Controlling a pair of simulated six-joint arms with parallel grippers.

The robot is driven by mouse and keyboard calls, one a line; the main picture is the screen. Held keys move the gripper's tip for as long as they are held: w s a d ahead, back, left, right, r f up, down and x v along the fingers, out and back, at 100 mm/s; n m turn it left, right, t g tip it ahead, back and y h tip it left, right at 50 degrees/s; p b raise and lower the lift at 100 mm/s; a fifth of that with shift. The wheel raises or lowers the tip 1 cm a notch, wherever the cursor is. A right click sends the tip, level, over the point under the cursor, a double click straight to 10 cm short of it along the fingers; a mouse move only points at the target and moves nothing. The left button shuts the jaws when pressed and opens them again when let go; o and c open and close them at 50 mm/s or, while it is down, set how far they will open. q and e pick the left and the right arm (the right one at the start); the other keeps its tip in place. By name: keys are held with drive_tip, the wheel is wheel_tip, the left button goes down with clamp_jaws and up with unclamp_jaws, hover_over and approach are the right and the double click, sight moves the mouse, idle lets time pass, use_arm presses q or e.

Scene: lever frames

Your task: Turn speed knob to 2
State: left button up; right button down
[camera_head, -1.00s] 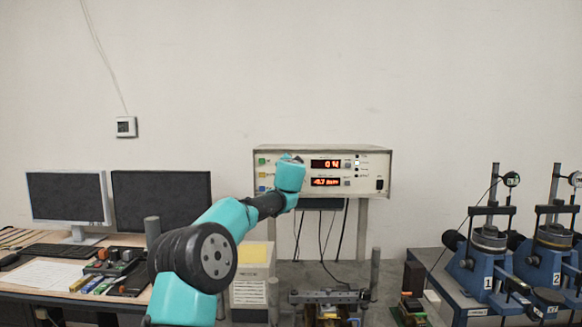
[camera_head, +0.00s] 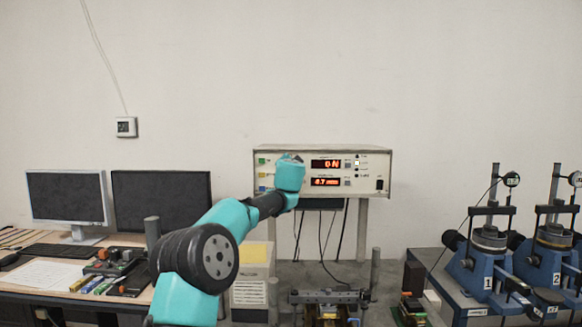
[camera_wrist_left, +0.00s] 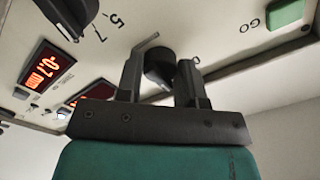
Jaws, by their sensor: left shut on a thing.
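The white control box (camera_head: 325,151) stands against the wall, with two red displays and buttons on its front. My left gripper (camera_head: 290,160) is at the left part of that front panel and hides what is behind it. In the left wrist view, my left gripper (camera_wrist_left: 159,82) has one finger on each side of a dark round knob (camera_wrist_left: 159,62) and is shut on it. Printed marks, among them a 5 and a 7, show on the panel beside it. The knob's pointer setting cannot be read. My right gripper is not in view.
In the left wrist view, a second dark knob (camera_wrist_left: 70,12), a lit red display (camera_wrist_left: 45,77) and a green button (camera_wrist_left: 286,14) sit on the panel. Two monitors (camera_head: 67,198) stand on the left desk. Blue machines (camera_head: 487,263) stand at the right.

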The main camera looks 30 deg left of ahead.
use_arm(q)
drive_tip(key=shift+m, duration=0.4)
drive_tip(key=m, duration=0.8)
idle(0.6)
drive_tip(key=o, duration=0.9)
drive_tip(key=shift+s+d, duration=0.1)
drive_tip(key=v, duration=1.7)
